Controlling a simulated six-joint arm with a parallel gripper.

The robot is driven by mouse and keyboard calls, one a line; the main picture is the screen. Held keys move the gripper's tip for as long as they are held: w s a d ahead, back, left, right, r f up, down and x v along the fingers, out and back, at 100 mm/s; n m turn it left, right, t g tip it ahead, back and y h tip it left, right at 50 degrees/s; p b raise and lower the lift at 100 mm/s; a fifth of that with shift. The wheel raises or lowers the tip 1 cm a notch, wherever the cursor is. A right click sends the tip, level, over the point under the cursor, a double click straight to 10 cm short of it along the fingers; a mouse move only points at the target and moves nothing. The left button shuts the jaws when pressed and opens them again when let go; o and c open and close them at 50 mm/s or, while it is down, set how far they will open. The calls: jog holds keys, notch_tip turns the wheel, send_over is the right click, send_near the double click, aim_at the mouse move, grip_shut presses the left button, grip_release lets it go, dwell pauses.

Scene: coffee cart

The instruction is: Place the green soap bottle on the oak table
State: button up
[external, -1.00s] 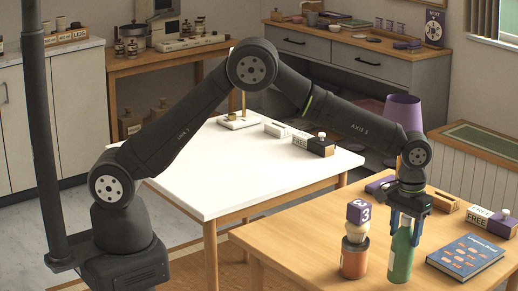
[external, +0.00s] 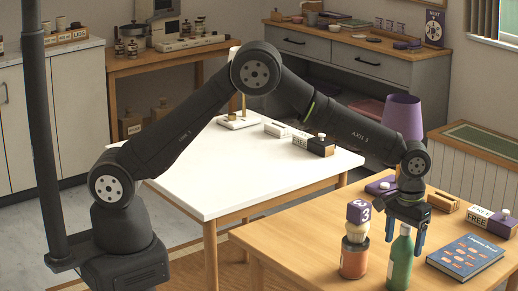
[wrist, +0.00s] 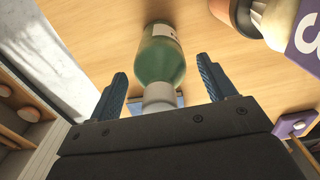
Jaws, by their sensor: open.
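The green soap bottle (external: 400,262) stands upright on the oak table (external: 300,236), near its front edge. It has a pale cap and a light label. My gripper (external: 405,232) is open at the bottle's top, with its blue fingers on either side of the upper part. In the wrist view the bottle (wrist: 160,58) extends away from the gripper (wrist: 165,90), its pale neck between the two fingers. I see gaps between the fingers and the bottle there.
An orange jar (external: 354,260) with a purple number cube (external: 358,211) stacked above it stands close left of the bottle. A blue book (external: 466,256) lies to the right. Small blocks and a purple lamp (external: 402,117) stand behind. The white table (external: 200,178) is mostly clear.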

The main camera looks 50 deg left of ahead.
aim_at(406, 226)
notch_tip(406, 226, up, 12)
dwell(0.4)
jog(key=shift+f, duration=0.15)
notch_tip(406, 226, down, 12)
jog(key=shift+r, duration=1.9)
